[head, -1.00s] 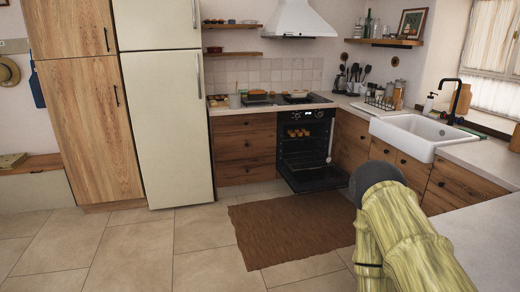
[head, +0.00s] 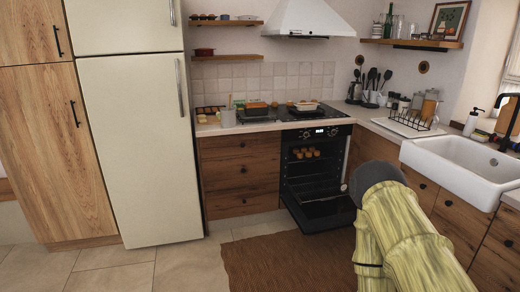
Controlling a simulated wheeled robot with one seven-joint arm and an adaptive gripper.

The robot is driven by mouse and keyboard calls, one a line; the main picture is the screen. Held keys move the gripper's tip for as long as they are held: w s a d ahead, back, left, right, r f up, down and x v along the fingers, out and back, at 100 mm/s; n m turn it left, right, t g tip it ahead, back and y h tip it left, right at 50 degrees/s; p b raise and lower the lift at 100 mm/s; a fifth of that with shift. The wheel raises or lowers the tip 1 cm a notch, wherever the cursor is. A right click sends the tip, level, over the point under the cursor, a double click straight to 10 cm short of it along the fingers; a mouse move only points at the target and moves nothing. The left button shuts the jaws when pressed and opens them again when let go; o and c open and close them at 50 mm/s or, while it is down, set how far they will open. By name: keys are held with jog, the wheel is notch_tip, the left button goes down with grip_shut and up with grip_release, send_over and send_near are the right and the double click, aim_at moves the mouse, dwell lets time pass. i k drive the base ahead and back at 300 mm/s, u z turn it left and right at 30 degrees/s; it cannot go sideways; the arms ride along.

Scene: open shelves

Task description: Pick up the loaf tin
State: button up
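A small dark tin with an orange-brown top (head: 256,107) stands at the back of the counter, left of or at the edge of the hob. It looks like the loaf tin, but it is too small to be sure. A pale dish with brownish contents (head: 306,105) stands to its right on the hob. My arm, yellow-green with a dark rounded joint, fills the lower right of the head view. My gripper cannot be made out, so whether it is open or shut does not show.
The oven (head: 315,165) stands open, its door (head: 325,208) lowered into the room, with round brown items inside. A tall fridge (head: 140,150) stands left of the counter. A sink (head: 465,165) is at right. The brown rug (head: 275,262) covers floor ahead.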

aim_at(258, 108)
jog(key=i, duration=3.9)
jog(key=u, duration=0.45)
